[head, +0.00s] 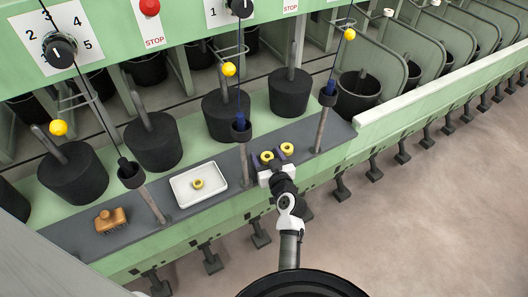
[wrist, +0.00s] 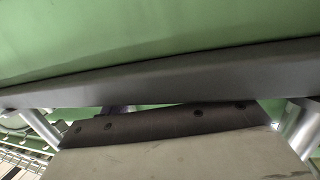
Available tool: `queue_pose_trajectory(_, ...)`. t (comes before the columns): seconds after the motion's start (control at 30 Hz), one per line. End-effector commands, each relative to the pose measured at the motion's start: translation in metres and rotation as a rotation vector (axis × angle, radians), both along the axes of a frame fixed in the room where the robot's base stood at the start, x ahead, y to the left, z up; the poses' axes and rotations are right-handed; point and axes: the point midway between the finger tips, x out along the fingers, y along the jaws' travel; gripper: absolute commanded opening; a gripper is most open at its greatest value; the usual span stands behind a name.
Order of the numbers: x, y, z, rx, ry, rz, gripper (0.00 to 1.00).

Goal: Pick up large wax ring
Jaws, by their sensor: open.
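Three yellow rings with dark centres show in the head view. One ring (head: 267,156) is on the grey shelf (head: 222,200), at or between the fingertips of my gripper (head: 270,158). A second ring (head: 287,149) is just right of the fingers. A third, smaller-looking ring (head: 198,184) lies in a white tray (head: 184,191). I cannot tell for sure which is the large wax ring. My gripper is open, its purple fingers spread over the shelf. In the wrist view no ring shows.
A wooden brush (head: 111,220) lies on the shelf at left. Thin posts (head: 322,130) with dark cups rise from the shelf. Dark weights (head: 290,93) stand behind it on the green machine. Bare floor (head: 420,220) lies at the right.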

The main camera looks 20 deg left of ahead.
Motion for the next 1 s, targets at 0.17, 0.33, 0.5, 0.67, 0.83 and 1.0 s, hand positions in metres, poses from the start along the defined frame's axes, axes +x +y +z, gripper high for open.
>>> queue_pose_trajectory(0.17,0.000,-0.001,0.000,0.000,0.000,0.000,0.64)
queue_pose_trajectory(0.33,0.000,-0.001,0.000,0.000,0.000,0.000,0.55)
queue_pose_trajectory(0.5,0.000,-0.001,0.000,0.000,0.000,0.000,0.32)
queue_pose_trajectory(0.67,0.000,-0.001,0.000,0.000,0.000,0.000,0.17)
queue_pose_trajectory(0.83,0.000,-0.001,0.001,0.001,-0.001,0.000,0.17)
queue_pose_trajectory(1.0,0.000,-0.001,0.018,0.001,-0.004,-0.001,0.17)
